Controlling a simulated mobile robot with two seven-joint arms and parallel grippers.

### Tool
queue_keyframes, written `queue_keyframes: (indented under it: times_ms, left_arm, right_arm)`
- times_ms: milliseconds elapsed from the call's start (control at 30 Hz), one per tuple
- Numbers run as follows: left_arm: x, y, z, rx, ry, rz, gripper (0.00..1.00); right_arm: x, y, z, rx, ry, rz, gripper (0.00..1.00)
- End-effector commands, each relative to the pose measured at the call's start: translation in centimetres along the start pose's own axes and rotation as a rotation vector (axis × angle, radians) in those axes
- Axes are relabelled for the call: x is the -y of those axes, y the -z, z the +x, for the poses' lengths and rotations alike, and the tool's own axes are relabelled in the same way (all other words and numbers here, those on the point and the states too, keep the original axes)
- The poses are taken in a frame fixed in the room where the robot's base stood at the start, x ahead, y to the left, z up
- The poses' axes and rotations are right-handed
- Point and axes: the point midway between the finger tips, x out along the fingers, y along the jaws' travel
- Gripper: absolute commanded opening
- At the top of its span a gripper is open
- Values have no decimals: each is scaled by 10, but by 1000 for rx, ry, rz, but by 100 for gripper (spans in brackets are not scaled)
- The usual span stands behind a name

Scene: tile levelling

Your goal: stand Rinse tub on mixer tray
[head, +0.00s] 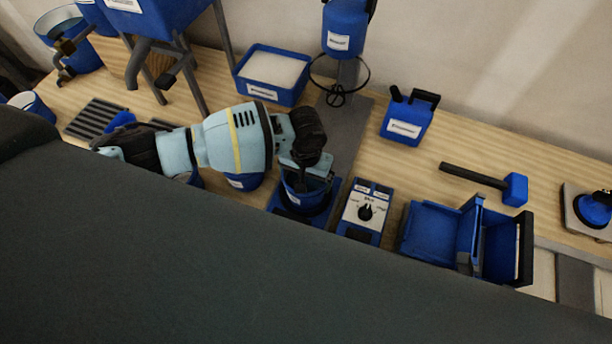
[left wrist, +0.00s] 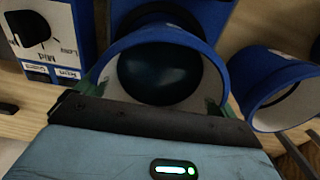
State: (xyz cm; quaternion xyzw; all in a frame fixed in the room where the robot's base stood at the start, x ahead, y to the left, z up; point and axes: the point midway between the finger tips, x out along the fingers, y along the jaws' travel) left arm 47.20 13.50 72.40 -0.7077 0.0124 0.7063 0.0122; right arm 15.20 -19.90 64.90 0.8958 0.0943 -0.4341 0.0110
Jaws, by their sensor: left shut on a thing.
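A round blue tub with a white label, which I take for the rinse tub (head: 293,199), is in my left gripper (head: 305,172). The tub looks upright. A flat blue square base, likely the mixer tray (head: 329,219), shows below and around it; it also shows in the left wrist view (left wrist: 218,14). I cannot tell whether the tub touches it. My right gripper is not in view.
A dial box (head: 365,205) stands close right of the tub, and another blue tub (head: 240,182) close left. A mixer whisk (head: 338,93) hangs behind. A white-filled blue tray (head: 272,75), a jug (head: 408,120), a mallet (head: 490,182) and an open blue box (head: 432,235) stand around.

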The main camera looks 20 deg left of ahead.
Motion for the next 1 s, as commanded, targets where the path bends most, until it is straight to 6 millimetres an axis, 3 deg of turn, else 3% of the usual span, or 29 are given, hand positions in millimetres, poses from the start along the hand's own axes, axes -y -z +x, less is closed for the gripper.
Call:
queue_keyframes:
  times_ms: [167, 200, 567, 1000]
  left_arm:
    - [0, 0, 2, -1, -1, 0, 53]
    - [0, 0, 3, 0, 0, 0, 99]
    - [0, 0, -4, -1, 0, -1, 100]
    - [0, 1, -86, -5, -1, 0, 100]
  right_arm:
    - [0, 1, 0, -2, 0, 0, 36]
    - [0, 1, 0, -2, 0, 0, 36]
    - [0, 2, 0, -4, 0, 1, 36]
    - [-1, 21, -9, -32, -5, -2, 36]
